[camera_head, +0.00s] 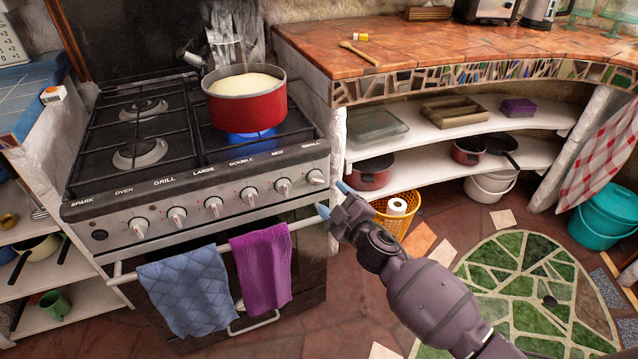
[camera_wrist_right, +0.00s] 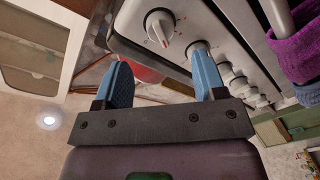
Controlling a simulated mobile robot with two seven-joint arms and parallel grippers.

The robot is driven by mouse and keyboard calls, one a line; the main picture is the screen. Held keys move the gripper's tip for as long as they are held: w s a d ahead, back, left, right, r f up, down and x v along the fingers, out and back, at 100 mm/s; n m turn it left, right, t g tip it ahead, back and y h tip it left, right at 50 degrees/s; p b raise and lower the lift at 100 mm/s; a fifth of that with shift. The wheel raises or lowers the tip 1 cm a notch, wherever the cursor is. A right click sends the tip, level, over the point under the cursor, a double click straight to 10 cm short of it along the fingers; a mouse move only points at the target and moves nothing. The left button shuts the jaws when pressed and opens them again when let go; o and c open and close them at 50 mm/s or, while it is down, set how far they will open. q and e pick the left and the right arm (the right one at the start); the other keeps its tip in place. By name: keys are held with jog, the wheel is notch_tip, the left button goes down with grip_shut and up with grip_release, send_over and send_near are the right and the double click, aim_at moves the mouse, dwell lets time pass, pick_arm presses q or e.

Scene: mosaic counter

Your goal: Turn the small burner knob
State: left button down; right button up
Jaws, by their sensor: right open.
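The small burner knob (camera_head: 316,177) is the rightmost silver knob on the stove's front panel, under the label SMALL. In the right wrist view, the nearest knob (camera_wrist_right: 159,28) stands above the gap between my fingers, apart from them. My right gripper (camera_head: 331,198) is open and empty, just right of and below the small knob. Its blue fingers also show in the wrist view (camera_wrist_right: 160,72), where one fingertip overlaps the neighbouring knob; I cannot tell whether they touch. My left gripper is not in view.
A red pot (camera_head: 248,108) stands on the stove over a blue flame. A blue towel (camera_head: 187,290) and a purple towel (camera_head: 262,268) hang on the oven rail (camera_head: 216,246) below the knobs. A yellow basket (camera_head: 404,212) stands behind my right gripper.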

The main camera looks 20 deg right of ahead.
aim_at(320, 183)
jog(key=w, duration=0.3)
jog(key=w+b, duration=0.1)
jog(key=w, duration=0.1)
jog(key=shift+w+a+f, duration=0.2)
jog(key=shift+w+a, duration=0.1)
jog(key=shift+a, duration=0.1)
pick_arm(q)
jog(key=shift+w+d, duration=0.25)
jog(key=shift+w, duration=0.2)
pick_arm(e)
jog(key=shift+w+r, duration=0.1)
jog(key=shift+w, duration=0.6)
jog(key=shift+a, duration=0.1)
jog(key=c, duration=0.9)
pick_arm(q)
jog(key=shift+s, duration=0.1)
